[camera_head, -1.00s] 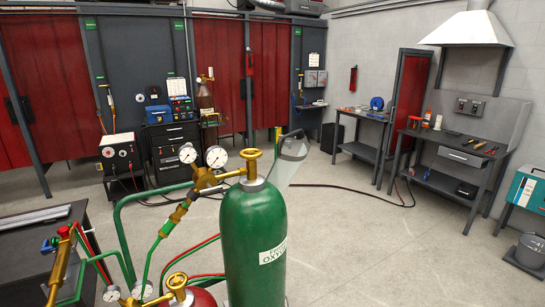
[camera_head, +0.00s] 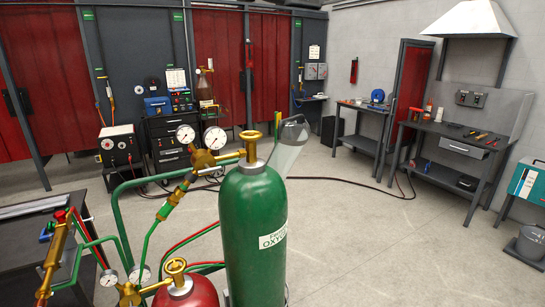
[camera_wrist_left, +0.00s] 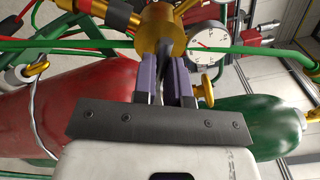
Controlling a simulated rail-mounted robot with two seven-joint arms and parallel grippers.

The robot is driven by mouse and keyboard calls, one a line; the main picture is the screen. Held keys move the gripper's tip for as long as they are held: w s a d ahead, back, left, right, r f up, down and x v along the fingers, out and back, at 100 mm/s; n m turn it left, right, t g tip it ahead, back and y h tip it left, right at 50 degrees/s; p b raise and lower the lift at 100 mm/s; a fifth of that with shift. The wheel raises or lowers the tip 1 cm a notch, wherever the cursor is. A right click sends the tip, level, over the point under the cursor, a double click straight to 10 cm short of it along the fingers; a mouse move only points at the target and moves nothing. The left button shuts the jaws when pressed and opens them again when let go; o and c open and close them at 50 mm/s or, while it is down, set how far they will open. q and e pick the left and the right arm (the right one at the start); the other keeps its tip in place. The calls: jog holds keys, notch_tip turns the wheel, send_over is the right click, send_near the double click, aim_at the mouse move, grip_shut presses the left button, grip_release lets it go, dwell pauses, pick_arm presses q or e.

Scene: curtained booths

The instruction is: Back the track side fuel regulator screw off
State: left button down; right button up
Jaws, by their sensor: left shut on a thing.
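The red fuel cylinder (camera_head: 185,294) stands at the bottom of the head view, with the brass fuel regulator (camera_head: 131,295) and two small gauges (camera_head: 109,277) beside its valve. In the left wrist view the red cylinder (camera_wrist_left: 75,90) fills the left side, and a round brass regulator part (camera_wrist_left: 163,28) is at the top centre. My left gripper (camera_wrist_left: 167,62) has its two purple fingers pointing at this brass part, shut on a thin dark piece that looks like the regulator screw. The fingers hide much of it. My right gripper is in neither view.
A green oxygen cylinder (camera_head: 252,220) with its brass regulator and gauges stands to the right of the red one. Green and red hoses loop nearby. A dark table (camera_head: 25,255) is at the left; open floor lies at the right.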

pick_arm(q)
jog(key=n+b, duration=0.2)
jog(key=n, duration=0.1)
jog(key=shift+n, duration=0.3)
jog(key=shift+f+n+b, duration=0.2)
jog(key=shift+n+b, duration=0.4)
jog(key=shift+b, duration=0.2)
jog(key=c, duration=1.5)
grip_release()
jog(key=shift+r, duration=0.2)
jog(key=shift+c, duration=0.2)
jog(key=o, duration=0.4)
jog(key=shift+o, duration=0.2)
